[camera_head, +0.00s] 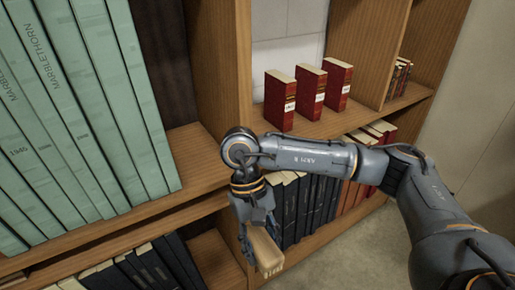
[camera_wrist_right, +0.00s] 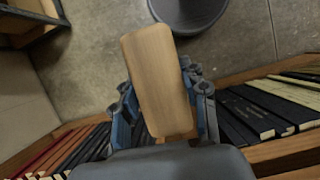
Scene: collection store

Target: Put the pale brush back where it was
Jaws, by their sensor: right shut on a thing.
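The pale brush (camera_head: 265,251) has a light wooden block body with cream bristles at its lower end in the head view. My right gripper (camera_head: 258,222) is shut on it and holds it in front of the lower shelf, beside the upright between two bays. In the right wrist view the brush (camera_wrist_right: 160,80) shows its flat wooden back between the two fingers (camera_wrist_right: 162,100), with open floor beyond it. My left gripper is not in view.
Three red books (camera_head: 311,92) stand on the middle shelf (camera_head: 330,125). Large green volumes (camera_head: 75,110) fill the left bay. Dark books (camera_head: 305,205) stand below. A grey round bin (camera_wrist_right: 188,12) stands on the floor (camera_wrist_right: 90,60).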

